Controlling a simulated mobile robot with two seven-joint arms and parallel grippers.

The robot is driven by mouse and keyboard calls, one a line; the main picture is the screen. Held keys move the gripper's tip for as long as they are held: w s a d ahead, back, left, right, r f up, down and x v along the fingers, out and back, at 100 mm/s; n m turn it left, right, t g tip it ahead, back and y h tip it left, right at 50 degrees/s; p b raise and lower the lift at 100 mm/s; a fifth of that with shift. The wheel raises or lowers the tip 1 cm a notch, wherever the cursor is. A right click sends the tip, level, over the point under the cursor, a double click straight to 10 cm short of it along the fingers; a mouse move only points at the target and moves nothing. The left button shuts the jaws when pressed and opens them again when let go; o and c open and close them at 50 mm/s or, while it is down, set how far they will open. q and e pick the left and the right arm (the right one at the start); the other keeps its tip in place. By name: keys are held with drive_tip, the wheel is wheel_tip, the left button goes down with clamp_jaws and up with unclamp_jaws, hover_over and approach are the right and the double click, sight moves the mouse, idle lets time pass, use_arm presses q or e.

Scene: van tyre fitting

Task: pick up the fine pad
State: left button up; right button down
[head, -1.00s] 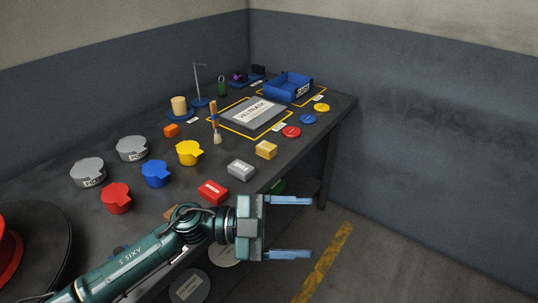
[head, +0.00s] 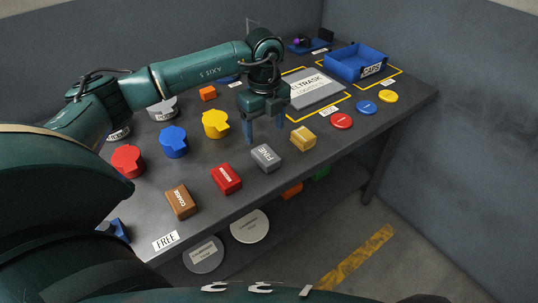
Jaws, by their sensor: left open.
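The fine pad (head: 266,157) is a grey block with the label "FINE" on its top. It lies flat on the dark table, near the front edge, between a red block and a yellow one. My left gripper (head: 265,138) points down just behind the fine pad, with its two blue fingers apart. It looks empty. I cannot tell its exact height above the table. My right gripper does not show.
A red block (head: 226,178) and a brown block (head: 181,202) lie left of the pad, a yellow block (head: 303,138) to its right. Yellow (head: 216,124), blue (head: 173,142) and red (head: 128,161) lidded pots stand behind. A blue tray (head: 357,64) is at the back right.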

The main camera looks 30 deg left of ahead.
sight(266, 154)
use_arm(q)
wheel_tip(266, 154, down, 9)
drive_tip(key=shift+w+r+p, duration=0.15)
drive_tip(key=shift+r+p, duration=0.05)
drive_tip(key=shift+p, duration=0.35)
drive_tip(key=shift+c, duration=0.5)
drive_tip(key=c, duration=1)
